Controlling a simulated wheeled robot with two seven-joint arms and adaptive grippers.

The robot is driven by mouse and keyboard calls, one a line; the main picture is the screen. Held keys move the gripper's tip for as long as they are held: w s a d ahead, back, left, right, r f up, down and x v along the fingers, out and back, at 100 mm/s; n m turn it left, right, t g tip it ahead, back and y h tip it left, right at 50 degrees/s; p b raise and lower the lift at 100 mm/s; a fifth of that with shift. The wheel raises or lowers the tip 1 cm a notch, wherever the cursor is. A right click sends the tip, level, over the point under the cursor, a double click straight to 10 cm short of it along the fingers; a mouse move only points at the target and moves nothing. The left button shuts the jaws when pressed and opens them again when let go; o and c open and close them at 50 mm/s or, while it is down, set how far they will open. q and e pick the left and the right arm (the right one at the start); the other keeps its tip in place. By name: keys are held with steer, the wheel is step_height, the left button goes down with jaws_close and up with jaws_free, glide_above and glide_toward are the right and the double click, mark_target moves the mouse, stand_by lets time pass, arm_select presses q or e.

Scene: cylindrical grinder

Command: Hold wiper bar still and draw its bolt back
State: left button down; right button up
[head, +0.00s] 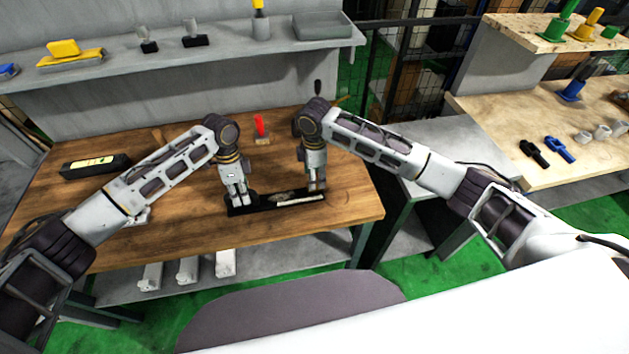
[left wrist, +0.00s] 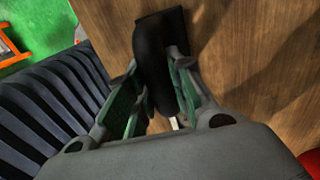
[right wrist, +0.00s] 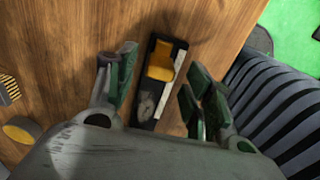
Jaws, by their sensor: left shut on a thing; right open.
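The wiper bar (head: 270,202) is a long dark bar lying on the wooden table, with a pale strip along it. My left gripper (head: 239,202) is shut on the black curved part (left wrist: 150,62) at its left end, seen between the green pads in the left wrist view. My right gripper (head: 317,188) is open over its right end. In the right wrist view the bar (right wrist: 150,118) lies between the spread fingers, with a yellow block (right wrist: 160,62) and a grey worn piece on top. I cannot tell which part is the bolt.
A red upright piece (head: 259,126) on a small base stands behind the bar. A black case with a yellow label (head: 93,165) lies at the table's left. A grey shelf (head: 120,65) runs behind. The table's front right is clear.

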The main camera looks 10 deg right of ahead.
steer(key=shift+f, duration=1.65)
jaws_close()
